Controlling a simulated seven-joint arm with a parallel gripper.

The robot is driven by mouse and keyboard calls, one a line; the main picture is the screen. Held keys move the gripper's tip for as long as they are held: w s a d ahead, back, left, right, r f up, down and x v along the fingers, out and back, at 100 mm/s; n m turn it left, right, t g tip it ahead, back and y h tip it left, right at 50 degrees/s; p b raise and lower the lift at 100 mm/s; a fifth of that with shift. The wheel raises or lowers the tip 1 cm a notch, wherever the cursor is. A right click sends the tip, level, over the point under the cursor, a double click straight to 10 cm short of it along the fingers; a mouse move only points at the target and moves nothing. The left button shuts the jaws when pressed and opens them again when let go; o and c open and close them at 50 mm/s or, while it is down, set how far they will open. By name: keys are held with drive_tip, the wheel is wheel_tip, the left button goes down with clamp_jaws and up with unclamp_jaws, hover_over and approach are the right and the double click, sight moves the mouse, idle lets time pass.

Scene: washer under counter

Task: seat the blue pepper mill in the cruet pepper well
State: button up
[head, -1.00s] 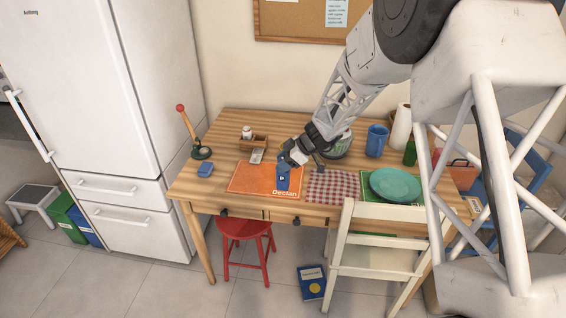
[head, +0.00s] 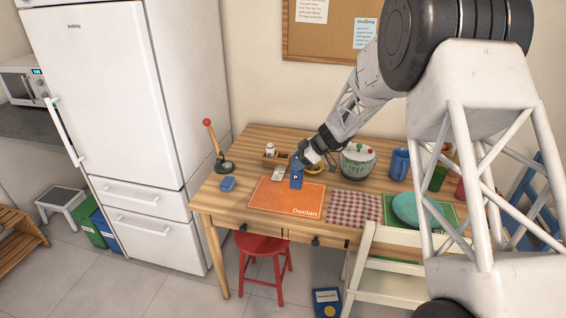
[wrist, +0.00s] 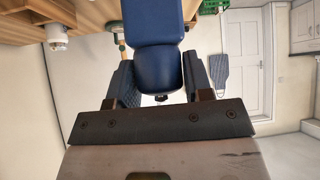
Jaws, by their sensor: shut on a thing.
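The blue pepper mill (head: 296,181), marked with a "P", is held by my gripper (head: 298,166) over the back right part of the orange placemat. In the wrist view the mill (wrist: 153,40) sits between the two fingers (wrist: 158,84), which are shut on it. The wooden cruet (head: 282,161) stands on the table just behind and left of the mill, with a white shaker (head: 270,149) at its left end. The shaker also shows in the wrist view (wrist: 57,36). The cruet's right end is partly hidden by my gripper, and the inside of its pepper well cannot be made out.
The orange placemat (head: 280,197) is otherwise clear.

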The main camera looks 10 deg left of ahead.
drive_tip(key=w+a+r, duration=0.1)
drive_tip(key=w+a, duration=0.3)
drive_tip(key=w, duration=0.3)
drive_tip(key=shift+a, duration=0.2)
drive_tip(key=shift+w, duration=0.1)
drive_tip(key=shift+w+a, duration=0.1)
drive_tip(key=w+a, duration=0.3)
drive_tip(key=w, duration=0.4)
drive_tip(key=w+a+f, duration=0.1)
drive_tip(key=w+a, duration=0.2)
drive_tip(key=w, duration=0.4)
drive_tip(key=shift+w+f, duration=0.25)
idle(0.3)
drive_tip(key=shift+f, duration=1.75)
drive_tip(key=shift+f, duration=0.1)
drive_tip(key=o, duration=1.3)
